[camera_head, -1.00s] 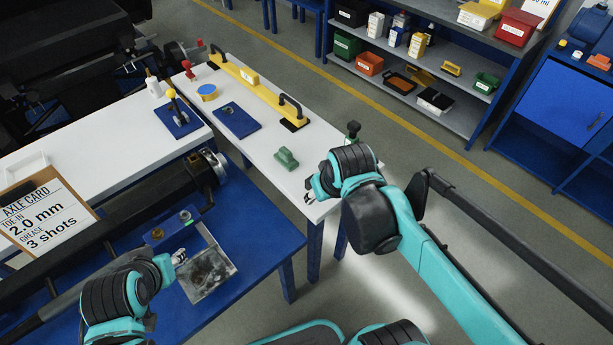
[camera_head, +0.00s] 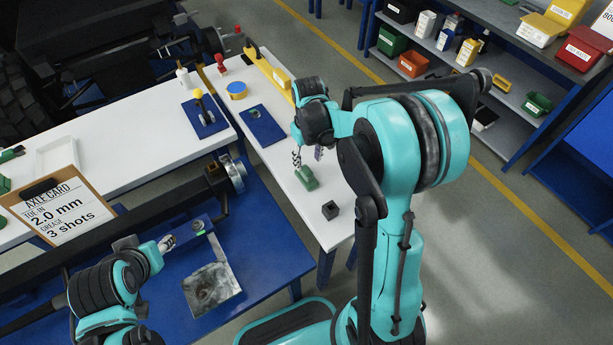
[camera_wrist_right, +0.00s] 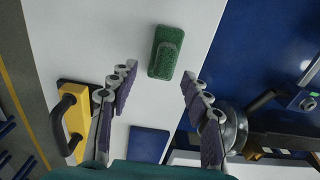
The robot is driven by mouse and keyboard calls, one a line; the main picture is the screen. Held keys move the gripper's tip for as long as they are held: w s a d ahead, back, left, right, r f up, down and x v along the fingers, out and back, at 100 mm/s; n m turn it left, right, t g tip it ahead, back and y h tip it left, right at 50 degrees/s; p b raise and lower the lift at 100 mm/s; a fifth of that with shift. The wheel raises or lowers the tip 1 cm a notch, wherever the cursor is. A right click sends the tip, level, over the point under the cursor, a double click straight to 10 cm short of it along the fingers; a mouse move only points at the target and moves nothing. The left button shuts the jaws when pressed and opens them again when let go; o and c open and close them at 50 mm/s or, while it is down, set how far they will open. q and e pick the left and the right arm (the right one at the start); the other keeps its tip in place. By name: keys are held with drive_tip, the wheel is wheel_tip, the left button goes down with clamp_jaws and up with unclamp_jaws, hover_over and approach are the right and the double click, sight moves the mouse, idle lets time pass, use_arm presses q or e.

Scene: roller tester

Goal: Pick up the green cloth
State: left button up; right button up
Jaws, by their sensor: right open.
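The green cloth (camera_head: 307,177) lies on the white table as a small folded, block-like piece. In the right wrist view the cloth (camera_wrist_right: 166,52) lies just beyond the fingertips, near the middle of the gap. My right gripper (camera_head: 308,155) is open and empty, above the table close to the cloth. Its two spread fingers (camera_wrist_right: 159,74) show in the wrist view, with the cloth apart from them. My left gripper (camera_head: 168,243) is low over the blue bench at the left; its fingers are too small to read.
The white table (camera_head: 285,199) also holds a yellow bar (camera_head: 270,72) with black handles, a blue mat (camera_head: 263,125) and a small black block (camera_head: 330,210) near its front edge. A blue bench (camera_head: 262,250) stands nearer. Shelves with bins are at the back right.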

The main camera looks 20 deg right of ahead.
sight(307, 169)
drive_tip(key=f+b, duration=0.1)
drive_tip(key=f, duration=0.3)
drive_tip(key=f+b, duration=0.1)
drive_tip(key=f, duration=0.1)
drive_tip(key=shift+s+a+b, duration=0.15)
drive_tip(key=shift+a+b, duration=0.2)
drive_tip(key=shift+r, duration=0.15)
clamp_jaws()
